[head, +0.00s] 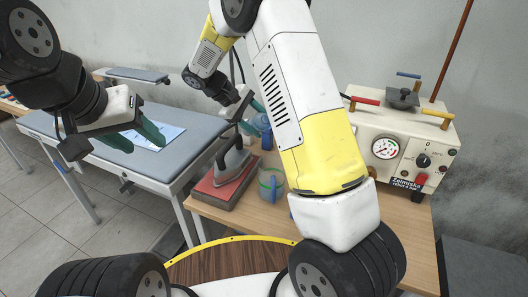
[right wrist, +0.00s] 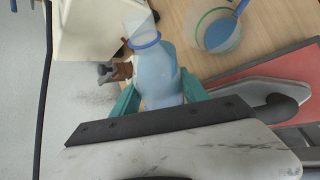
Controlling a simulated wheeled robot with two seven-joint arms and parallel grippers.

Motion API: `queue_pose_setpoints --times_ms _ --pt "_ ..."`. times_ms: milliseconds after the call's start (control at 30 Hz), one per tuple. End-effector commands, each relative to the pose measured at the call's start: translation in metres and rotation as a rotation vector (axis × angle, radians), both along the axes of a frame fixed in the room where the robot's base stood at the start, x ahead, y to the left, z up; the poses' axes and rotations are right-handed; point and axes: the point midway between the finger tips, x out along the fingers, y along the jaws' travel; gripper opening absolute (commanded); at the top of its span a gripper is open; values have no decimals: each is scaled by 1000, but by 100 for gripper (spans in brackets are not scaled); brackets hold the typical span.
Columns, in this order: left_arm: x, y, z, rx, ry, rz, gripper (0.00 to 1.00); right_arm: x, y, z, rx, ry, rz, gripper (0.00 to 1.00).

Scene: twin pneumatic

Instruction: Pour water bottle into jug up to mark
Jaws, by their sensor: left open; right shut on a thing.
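The blue-tinted water bottle (right wrist: 158,75) is between the teal fingers of my right gripper (right wrist: 158,97), which is shut on it. In the head view my right gripper (head: 254,117) holds the bottle (head: 266,138) over the far part of the table, partly hidden by my arm; I cannot tell its exact tilt. The clear jug (head: 271,183) with a blue handle stands on the table nearer than the bottle. In the right wrist view the jug (right wrist: 203,38) is beside the bottle, apart from it, with blue inside. Its mark is not readable. My left gripper (head: 136,137) is open and empty above the ironing board.
A clothes iron (head: 230,162) rests on a red pad (head: 210,190) left of the jug. A white steam boiler (head: 400,150) with a gauge and knobs stands on the right of the wooden table (head: 408,225). The grey ironing board (head: 180,165) is at left, carrying a pale cloth.

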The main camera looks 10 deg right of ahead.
Motion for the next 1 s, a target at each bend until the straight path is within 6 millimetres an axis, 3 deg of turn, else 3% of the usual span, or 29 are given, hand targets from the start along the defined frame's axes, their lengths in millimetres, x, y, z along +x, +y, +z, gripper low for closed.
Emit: queue_pose_setpoints --times_ms 1000 --pt "0 0 0 0 0 0 49 5 1 -14 24 -110 1 0"
